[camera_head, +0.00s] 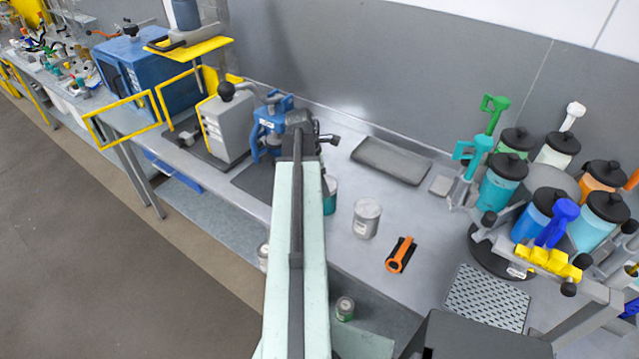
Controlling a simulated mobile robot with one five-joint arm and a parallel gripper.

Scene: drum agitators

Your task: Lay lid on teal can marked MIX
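A teal can (330,196) stands on the bench just right of my arm, which hides part of it. I cannot read a MIX mark on it. My gripper (322,141) is at the far end of my pale green arm, beyond the teal can and beside the blue clamp-like device. Its fingers are small and dark, and I cannot tell whether they are open or hold anything. I cannot make out a separate lid. A grey-white can (366,220) with a pale top stands right of the teal can.
An orange-and-black tool (400,255) lies right of the cans. A grey tray (391,161) lies behind them. A carousel of colored canisters (502,180) crowds the right. The blue device (268,127) and grey machine (228,125) stand left. A small can (345,308) is lower.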

